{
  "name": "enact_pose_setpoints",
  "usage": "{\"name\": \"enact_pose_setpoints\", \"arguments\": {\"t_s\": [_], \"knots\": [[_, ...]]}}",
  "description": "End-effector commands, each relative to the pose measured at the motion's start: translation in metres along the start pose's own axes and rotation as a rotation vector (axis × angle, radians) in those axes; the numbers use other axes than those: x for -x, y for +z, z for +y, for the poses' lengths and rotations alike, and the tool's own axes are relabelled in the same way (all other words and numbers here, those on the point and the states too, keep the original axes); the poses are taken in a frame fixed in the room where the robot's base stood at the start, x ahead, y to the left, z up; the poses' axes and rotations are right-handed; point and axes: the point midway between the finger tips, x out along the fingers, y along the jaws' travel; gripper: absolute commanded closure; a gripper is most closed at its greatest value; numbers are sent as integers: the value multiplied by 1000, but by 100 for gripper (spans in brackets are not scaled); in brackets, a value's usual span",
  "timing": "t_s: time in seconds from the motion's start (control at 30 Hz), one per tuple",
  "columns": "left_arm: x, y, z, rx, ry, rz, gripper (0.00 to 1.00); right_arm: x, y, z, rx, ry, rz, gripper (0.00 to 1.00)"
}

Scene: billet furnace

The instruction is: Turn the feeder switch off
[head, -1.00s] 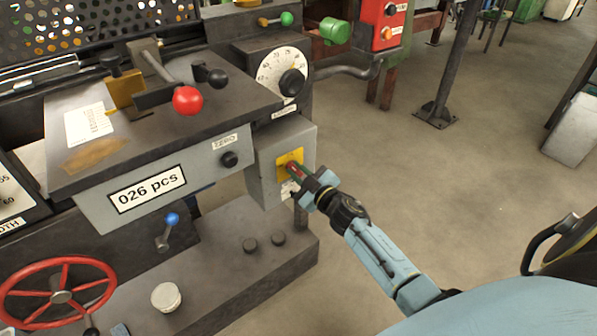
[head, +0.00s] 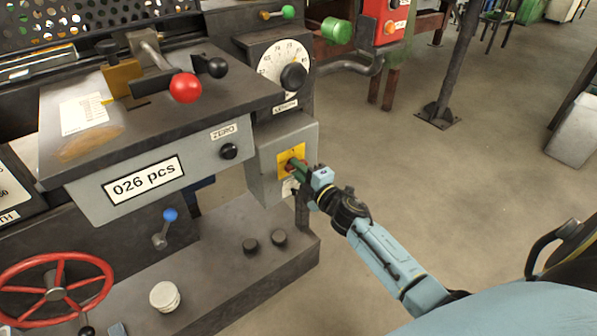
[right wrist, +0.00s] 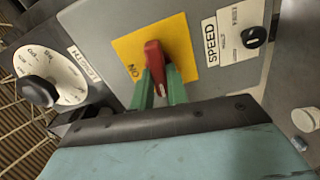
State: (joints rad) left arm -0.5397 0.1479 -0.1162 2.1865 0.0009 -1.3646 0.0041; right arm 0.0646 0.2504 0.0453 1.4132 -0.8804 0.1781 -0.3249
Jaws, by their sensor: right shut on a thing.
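The feeder switch is a red turning handle (right wrist: 154,60) on a yellow plate (right wrist: 182,38). It also shows in the head view (head: 289,167), mostly covered by the gripper. The plate is on the front of a grey box (head: 270,183) on the machine's right side. An "ON" label (right wrist: 133,72) shows at the plate's edge, left of the handle in the right wrist view. My right gripper (right wrist: 160,88) has its green fingers on both sides of the red handle and is shut on it. My left gripper is not in view.
A "SPEED" knob (right wrist: 255,37) is on the same box face. A white dial with a black knob (head: 293,77) is above the box. A red-ball lever (head: 185,88), a "ZERO" knob (head: 229,151) and a red handwheel (head: 55,293) are to the left. Floor to the right is open.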

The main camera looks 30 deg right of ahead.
Motion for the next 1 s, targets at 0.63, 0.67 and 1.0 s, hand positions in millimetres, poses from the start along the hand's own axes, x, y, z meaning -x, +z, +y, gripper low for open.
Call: {"name": "enact_pose_setpoints", "arguments": {"t_s": [0.63, 0.67, 1.0], "knots": [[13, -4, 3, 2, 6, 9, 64, 0, 0, -1, 143, -1, 0, 100], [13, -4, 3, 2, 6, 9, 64, 0, 0, -1, 143, -1, 0, 100], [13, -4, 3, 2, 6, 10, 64, 0, 0, -1, 142, -1, 0, 65]]}}
